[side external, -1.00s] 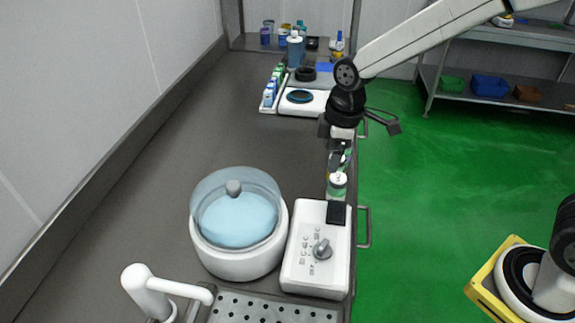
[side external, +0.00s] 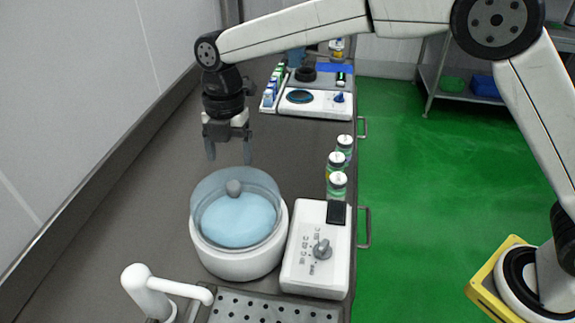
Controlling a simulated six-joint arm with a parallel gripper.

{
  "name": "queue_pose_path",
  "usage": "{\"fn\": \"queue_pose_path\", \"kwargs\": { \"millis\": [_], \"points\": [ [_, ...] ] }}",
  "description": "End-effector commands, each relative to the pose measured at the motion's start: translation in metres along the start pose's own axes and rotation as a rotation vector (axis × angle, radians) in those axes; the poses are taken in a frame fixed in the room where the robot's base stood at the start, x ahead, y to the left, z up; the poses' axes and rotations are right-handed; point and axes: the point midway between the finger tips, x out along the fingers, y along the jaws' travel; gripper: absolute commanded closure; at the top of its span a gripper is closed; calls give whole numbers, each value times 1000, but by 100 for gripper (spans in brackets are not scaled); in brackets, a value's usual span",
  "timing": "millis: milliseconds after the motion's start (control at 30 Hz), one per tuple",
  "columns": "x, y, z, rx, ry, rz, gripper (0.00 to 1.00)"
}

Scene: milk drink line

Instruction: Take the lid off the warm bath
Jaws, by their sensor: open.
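The warm bath (side external: 237,264) is a round white tub at the front of the counter with pale blue water in it. Its clear domed lid (side external: 262,182) sits on top, with a grey round knob (side external: 234,188) at the centre. My gripper (side external: 229,155) is open and empty, pointing down. In the picture it hangs just above and behind the lid, apart from the knob. Its exact height over the lid cannot be told.
A white control box (side external: 318,270) with a grey dial stands right of the bath. Several capped bottles (side external: 337,183) stand behind it. A white tap (side external: 150,285) and a perforated drain plate (side external: 270,310) are in front. A white device (side external: 316,105) is farther back; the counter's left side is clear.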

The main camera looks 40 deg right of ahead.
Motion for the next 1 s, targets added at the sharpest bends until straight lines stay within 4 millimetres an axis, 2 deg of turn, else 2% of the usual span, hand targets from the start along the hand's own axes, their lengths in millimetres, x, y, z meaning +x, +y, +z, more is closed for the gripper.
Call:
{"fn": "queue_pose_path", "kwargs": {
  "millis": [200, 500, 767, 1000],
  "points": [
    [3, 0, -1, -6, 1, -2, 17],
    [24, 0, -1, -4, 1, -2, 17],
    [28, 0, 0, -4, 1, -1, 17],
    [49, -1, 0, -3, 2, -3, 17]
  ]
}}
